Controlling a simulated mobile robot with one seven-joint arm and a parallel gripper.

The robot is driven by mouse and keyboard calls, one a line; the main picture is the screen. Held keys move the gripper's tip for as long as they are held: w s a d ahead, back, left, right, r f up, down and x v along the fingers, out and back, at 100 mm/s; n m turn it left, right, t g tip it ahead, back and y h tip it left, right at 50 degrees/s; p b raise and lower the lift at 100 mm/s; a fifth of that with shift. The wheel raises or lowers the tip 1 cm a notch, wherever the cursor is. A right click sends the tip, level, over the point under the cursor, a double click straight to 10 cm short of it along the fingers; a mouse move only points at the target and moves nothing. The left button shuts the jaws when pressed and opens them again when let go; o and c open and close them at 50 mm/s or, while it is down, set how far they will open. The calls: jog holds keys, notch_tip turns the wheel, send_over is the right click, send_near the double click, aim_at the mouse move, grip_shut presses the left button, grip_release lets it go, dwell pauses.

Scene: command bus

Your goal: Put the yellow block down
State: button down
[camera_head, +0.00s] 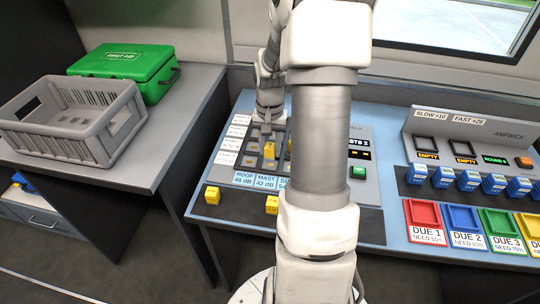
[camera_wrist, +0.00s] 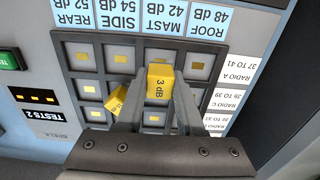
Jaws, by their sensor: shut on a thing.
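My gripper (camera_wrist: 160,88) is shut on a yellow block (camera_wrist: 160,80) marked "3 dB", held between the two fingertips over the dark grid board (camera_wrist: 98,85). In the head view my gripper (camera_head: 268,142) is small, and the held yellow block (camera_head: 269,152) shows below it over the board. Whether the block touches the board is hard to tell. A second yellow block (camera_wrist: 116,102) sits tilted on the grid beside one finger, partly hidden by it. My arm hides much of the board in the head view.
Two loose yellow blocks, one at the left (camera_head: 211,195) and one nearer my arm (camera_head: 272,205), lie along the desk's front edge. A grey crate (camera_head: 62,140) and a green first-aid case (camera_head: 118,68) stand on the left table. Coloured DUE trays (camera_head: 465,222) and several blue blocks (camera_head: 468,180) are at the right.

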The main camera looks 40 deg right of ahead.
aim_at(270, 155)
jog(key=shift+f, duration=1.5)
jog(key=shift+f+b, duration=0.1)
jog(key=shift+b, duration=0.2)
jog(key=c, duration=0.5)
grip_release()
notch_tip(270, 155, up, 12)
jog(key=shift+r+p, duration=0.15)
jog(key=shift+p, duration=1.1)
jog(key=shift+s, duration=0.1)
